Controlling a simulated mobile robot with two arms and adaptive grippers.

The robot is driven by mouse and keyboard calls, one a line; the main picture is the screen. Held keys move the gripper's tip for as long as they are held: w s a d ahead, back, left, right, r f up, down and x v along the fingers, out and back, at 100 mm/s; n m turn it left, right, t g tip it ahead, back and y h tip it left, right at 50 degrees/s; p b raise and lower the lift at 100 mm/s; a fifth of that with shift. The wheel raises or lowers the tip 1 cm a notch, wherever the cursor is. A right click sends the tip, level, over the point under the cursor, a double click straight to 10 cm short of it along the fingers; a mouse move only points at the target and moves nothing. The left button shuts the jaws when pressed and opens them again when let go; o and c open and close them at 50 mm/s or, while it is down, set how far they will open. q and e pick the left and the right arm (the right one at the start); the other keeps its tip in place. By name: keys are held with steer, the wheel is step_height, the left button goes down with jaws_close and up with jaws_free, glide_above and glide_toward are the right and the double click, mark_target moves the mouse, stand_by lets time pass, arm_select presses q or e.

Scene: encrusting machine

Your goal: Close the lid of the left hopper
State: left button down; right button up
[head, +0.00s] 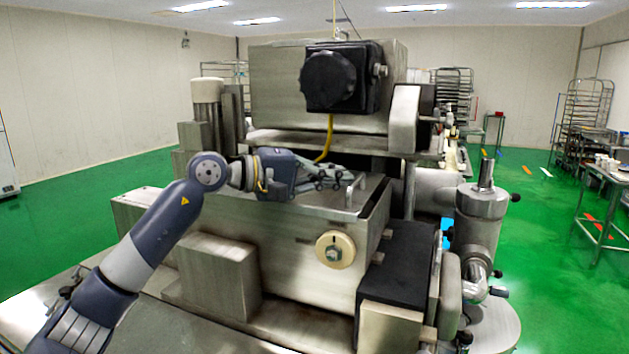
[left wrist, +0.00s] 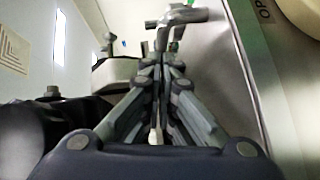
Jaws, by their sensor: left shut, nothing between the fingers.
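The left hopper (head: 290,250) is a steel box at the front of the machine with a round cream knob on its face. Its steel lid (head: 325,205) lies roughly flat across the top, with a small bar handle (head: 354,190) near its right end. I cannot tell whether the lid is fully seated. My left gripper (head: 338,178) is shut and empty, low over the lid and just left of the handle. In the left wrist view the shut fingers (left wrist: 163,72) point toward the handle (left wrist: 178,18), with no clear contact. My right gripper is not in view.
A large steel housing with a black knob unit (head: 335,78) stands close behind the lid, and a yellow cable (head: 327,140) hangs from it. A steel cylinder (head: 483,225) stands at the right.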

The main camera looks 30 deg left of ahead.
arm_select(q)
steer(key=shift+d, duration=0.8)
steer(key=shift+w+d, duration=0.1)
steer(key=shift+d, duration=0.2)
steer(key=v, duration=1.2)
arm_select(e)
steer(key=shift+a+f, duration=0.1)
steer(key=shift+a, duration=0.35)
